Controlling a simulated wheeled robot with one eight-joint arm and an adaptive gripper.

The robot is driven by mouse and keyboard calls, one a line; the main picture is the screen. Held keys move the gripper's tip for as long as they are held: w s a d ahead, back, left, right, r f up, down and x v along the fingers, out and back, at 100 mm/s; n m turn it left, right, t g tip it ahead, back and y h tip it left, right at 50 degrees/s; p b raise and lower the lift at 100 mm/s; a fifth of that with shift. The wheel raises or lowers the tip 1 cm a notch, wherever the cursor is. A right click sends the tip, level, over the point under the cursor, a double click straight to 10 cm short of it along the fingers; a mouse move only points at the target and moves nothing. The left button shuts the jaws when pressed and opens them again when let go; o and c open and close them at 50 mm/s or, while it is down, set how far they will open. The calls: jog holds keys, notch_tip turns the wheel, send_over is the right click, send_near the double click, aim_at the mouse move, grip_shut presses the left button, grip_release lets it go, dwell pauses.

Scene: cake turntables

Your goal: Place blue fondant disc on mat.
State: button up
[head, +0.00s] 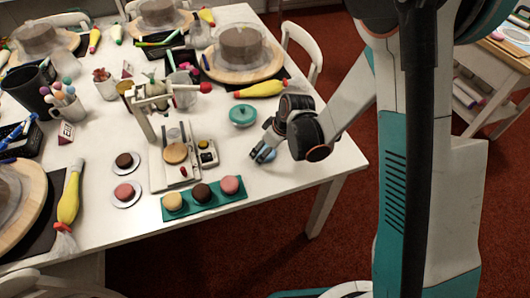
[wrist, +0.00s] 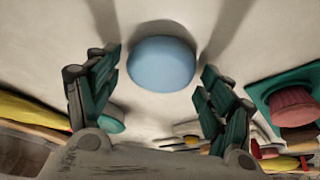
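The blue fondant disc (wrist: 161,62) is a pale blue round piece on the white table. In the wrist view it lies ahead of my gripper (wrist: 158,95), centred between the two spread fingers and touching neither. In the head view a sliver of the disc (head: 269,156) shows by my gripper (head: 262,153), which hides most of it. The teal mat (head: 222,201) lies near the table's front edge, left of my gripper, with a cream, a dark brown and a pink piece in a row. The mat's edge (wrist: 262,88) also shows at right in the wrist view.
Two white coasters (head: 127,202) hold a pink and a brown piece. The table's right edge is near.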

jog(key=c, duration=0.7)
jog(key=shift+r, duration=0.15)
